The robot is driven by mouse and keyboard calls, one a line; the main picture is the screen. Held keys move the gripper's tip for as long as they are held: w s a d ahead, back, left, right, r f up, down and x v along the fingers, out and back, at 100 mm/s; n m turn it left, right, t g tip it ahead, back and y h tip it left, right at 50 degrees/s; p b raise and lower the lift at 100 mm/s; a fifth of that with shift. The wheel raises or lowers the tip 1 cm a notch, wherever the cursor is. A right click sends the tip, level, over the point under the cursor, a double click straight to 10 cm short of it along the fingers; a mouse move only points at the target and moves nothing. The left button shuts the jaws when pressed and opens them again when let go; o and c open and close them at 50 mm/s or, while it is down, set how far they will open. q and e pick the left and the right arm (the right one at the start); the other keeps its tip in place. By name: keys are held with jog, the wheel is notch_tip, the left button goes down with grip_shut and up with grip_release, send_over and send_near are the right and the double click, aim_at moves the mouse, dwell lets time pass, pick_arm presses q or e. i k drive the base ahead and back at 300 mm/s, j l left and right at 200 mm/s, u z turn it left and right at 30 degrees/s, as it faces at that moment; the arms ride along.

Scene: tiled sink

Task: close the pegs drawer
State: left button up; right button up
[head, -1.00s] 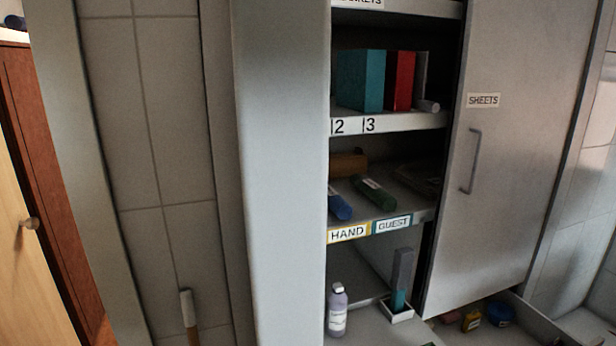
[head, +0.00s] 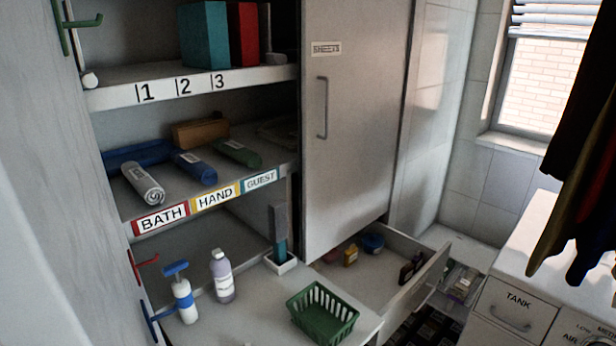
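An open drawer (head: 424,281) stands pulled out below the tall grey SHEETS door (head: 350,120). Its front faces to the right, and no pegs label on it can be read from here. Inside lie a yellow item (head: 350,256), a blue round item (head: 372,243) and a dark item (head: 411,267) near the front panel. Neither of my grippers shows in the head view.
A green basket (head: 323,314), a white pump bottle (head: 185,301) and a lilac bottle (head: 222,276) stand on the counter. A white unit with a shut TANK drawer (head: 514,313) stands at right. Dark clothes (head: 585,170) hang above it. A narrow gap separates the open drawer and white unit.

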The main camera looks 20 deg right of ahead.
aim_at(372, 280)
jog(key=k+z, duration=0.1)
jog(key=z, duration=0.35)
jog(key=k+l+z, duration=0.1)
jog(key=z, duration=0.35)
jog(key=k+l+z, duration=0.1)
jog(key=l+z, duration=0.15)
jog(key=z, duration=0.15)
